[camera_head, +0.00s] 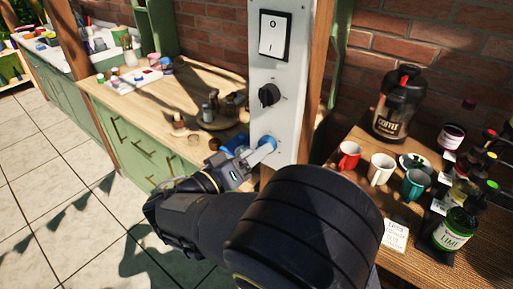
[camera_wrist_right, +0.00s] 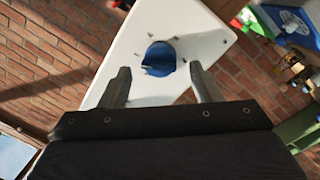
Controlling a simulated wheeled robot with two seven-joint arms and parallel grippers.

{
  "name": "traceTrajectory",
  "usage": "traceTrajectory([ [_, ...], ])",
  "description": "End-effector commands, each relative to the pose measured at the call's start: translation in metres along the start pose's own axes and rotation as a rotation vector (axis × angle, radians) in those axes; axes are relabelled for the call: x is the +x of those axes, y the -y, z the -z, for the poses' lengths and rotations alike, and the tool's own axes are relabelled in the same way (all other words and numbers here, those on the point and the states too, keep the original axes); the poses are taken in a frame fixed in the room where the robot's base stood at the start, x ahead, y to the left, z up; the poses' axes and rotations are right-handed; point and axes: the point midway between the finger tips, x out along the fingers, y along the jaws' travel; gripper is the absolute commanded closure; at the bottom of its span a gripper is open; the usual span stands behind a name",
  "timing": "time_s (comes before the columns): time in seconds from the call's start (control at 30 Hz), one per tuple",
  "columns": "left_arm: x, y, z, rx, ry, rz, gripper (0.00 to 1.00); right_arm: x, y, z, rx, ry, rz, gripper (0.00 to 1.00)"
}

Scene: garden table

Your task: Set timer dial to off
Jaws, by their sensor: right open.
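A white control panel (camera_head: 287,72) on a wooden post carries a rocker switch (camera_head: 270,35) at the top, a black dial (camera_head: 269,95) below it and a blue dial (camera_head: 268,140) at the bottom. No readable label shows which one is the timer dial. My right gripper (camera_head: 260,152) is at the blue dial, with its fingers open. The right wrist view shows the blue dial (camera_wrist_right: 158,58) ahead, roughly between the open fingers (camera_wrist_right: 160,88), with small marks around it. Contact cannot be told. My left gripper is not in view.
A wooden counter (camera_head: 172,85) with small jars stands left of the post. To the right, a wooden table (camera_head: 350,205) holds a red mug (camera_head: 348,156), a white mug (camera_head: 381,169), a teal mug (camera_head: 414,185), a coffee container (camera_head: 396,105) and several bottles.

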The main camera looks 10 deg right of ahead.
Motion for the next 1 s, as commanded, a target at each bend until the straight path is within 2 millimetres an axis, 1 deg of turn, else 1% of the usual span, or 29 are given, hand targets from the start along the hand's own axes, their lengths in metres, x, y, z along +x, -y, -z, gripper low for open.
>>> traceTrajectory([
  [0.03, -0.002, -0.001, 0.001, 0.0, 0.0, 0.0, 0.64, 0.007, -0.001, 0.001, -0.001, 0.002, 0.0, 0.42],
  [0.1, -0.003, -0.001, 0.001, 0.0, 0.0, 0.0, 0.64, 0.013, -0.001, 0.0, -0.002, 0.001, 0.0, 0.42],
  [0.2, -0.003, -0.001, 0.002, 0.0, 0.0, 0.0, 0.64, 0.019, 0.0, 0.0, -0.002, 0.001, 0.001, 0.42],
  [0.47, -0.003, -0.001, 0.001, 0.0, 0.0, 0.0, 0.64, 0.02, 0.0, -0.001, -0.002, 0.001, 0.002, 0.42],
  [0.57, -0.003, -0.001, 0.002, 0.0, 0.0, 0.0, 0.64, 0.02, 0.0, -0.001, -0.002, 0.001, 0.002, 0.54],
  [0.8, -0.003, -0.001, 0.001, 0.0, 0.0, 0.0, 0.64, 0.02, 0.001, -0.001, -0.002, 0.001, 0.003, 0.85],
  [1.0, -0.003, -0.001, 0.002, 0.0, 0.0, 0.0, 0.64, 0.02, 0.001, -0.001, -0.015, 0.0, 0.002, 0.85],
])
